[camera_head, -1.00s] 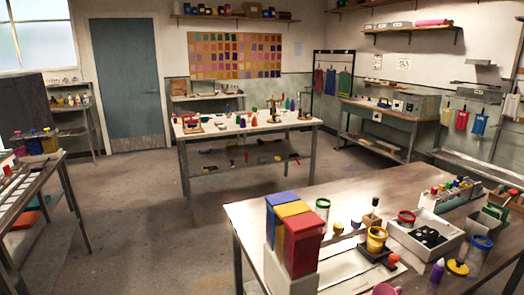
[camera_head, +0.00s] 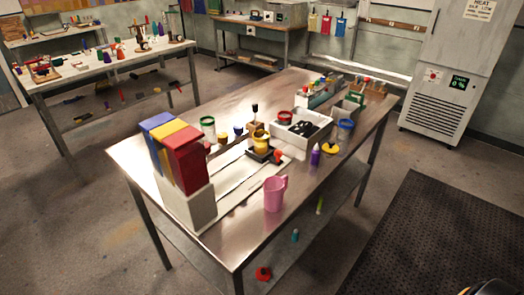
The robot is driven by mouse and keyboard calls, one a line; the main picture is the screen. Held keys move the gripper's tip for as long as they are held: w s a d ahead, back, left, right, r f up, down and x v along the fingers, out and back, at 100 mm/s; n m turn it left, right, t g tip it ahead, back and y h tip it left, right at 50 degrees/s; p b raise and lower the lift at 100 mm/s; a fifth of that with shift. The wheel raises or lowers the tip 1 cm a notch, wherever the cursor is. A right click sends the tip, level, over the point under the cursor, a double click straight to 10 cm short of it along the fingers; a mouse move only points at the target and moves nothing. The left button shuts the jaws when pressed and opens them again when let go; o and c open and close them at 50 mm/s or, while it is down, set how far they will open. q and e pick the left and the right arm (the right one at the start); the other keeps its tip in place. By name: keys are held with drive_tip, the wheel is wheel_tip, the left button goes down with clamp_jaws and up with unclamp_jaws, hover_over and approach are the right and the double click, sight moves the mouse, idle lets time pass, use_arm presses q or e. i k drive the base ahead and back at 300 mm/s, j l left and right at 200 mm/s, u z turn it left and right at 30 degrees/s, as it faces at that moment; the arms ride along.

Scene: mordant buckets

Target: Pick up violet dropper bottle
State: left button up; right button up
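The violet dropper bottle (camera_head: 315,155) stands upright on the metal table (camera_head: 240,238), near its right long edge. It is small, with a narrow pointed top. It stands between the pink pitcher (camera_head: 274,194) and the yellow round lid (camera_head: 331,149), apart from the pitcher.
A white tray (camera_head: 318,119) with dark items lies behind the bottle, and a blue-rimmed jar (camera_head: 344,131) stands to its right. Blue, yellow and red containers (camera_head: 185,158) stand on the left. A black floor mat (camera_head: 440,235) lies right of the table. Bare floor lies between them.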

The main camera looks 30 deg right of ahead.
sight(315, 152)
drive_tip(key=i+l+z, duration=0.15)
drive_tip(key=z, duration=1.1)
